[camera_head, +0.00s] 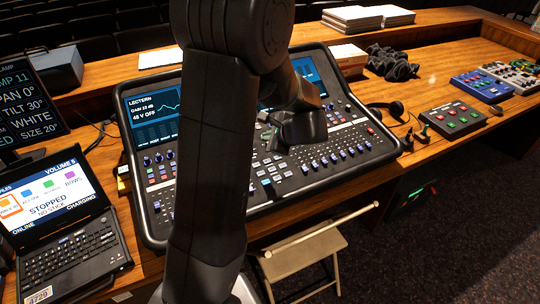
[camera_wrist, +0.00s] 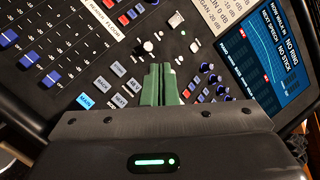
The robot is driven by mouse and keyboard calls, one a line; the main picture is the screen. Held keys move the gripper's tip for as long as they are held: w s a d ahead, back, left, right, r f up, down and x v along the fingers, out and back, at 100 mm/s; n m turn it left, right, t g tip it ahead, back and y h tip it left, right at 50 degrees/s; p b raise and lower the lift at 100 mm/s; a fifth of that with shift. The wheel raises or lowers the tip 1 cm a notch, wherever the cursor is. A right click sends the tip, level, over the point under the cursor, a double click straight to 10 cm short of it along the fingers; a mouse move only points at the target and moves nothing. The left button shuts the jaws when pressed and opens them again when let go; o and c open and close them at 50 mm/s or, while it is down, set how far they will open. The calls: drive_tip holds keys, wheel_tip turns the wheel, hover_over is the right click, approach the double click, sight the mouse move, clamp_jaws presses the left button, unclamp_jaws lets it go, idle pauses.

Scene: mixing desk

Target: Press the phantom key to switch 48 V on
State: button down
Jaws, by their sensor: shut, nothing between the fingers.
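The mixing desk (camera_head: 349,118) lies under my arm. Its left screen (camera_head: 155,112) reads LECTERN, GAIN 23 dB and 48 V OFF. My gripper (camera_wrist: 160,74) is shut and empty in the wrist view, its green fingertips together over the panel between grey keys and a group of blue knobs. I cannot tell whether the tips touch the panel. Grey keys (camera_wrist: 118,69) lie left of the fingers, and a small red key (camera_wrist: 192,87) lies to their right. My arm hides part of the desk in the head view.
A laptop (camera_head: 65,240) showing STOPPED and NO STICK stands at the left. A headset (camera_head: 385,110), a small box with coloured buttons (camera_head: 450,120) and a blue box (camera_head: 482,86) lie to the right. Faders (camera_wrist: 50,78) and a white knob (camera_wrist: 148,46) are near my fingers.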

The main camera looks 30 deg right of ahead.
sight(267, 161)
drive_tip(key=shift+d, duration=0.6)
drive_tip(key=shift+f, duration=0.1)
drive_tip(key=f+b, duration=0.4)
drive_tip(key=f, duration=0.1)
drive_tip(key=w+f+b, duration=0.1)
drive_tip(key=f+b, duration=0.1)
drive_tip(key=f, duration=0.1)
drive_tip(key=shift+f+b, duration=0.25)
drive_tip(key=shift+b, duration=0.1)
drive_tip(key=shift+f, duration=0.1)
idle(1.5)
drive_tip(key=shift+f+b, duration=0.3)
drive_tip(key=shift+b, duration=0.25)
drive_tip(key=shift+w+f+b, duration=0.1)
drive_tip(key=shift+f+b, duration=0.25)
idle(0.4)
drive_tip(key=shift+r, duration=0.15)
drive_tip(key=shift+r+p, duration=0.45)
drive_tip(key=shift+r, duration=0.15)
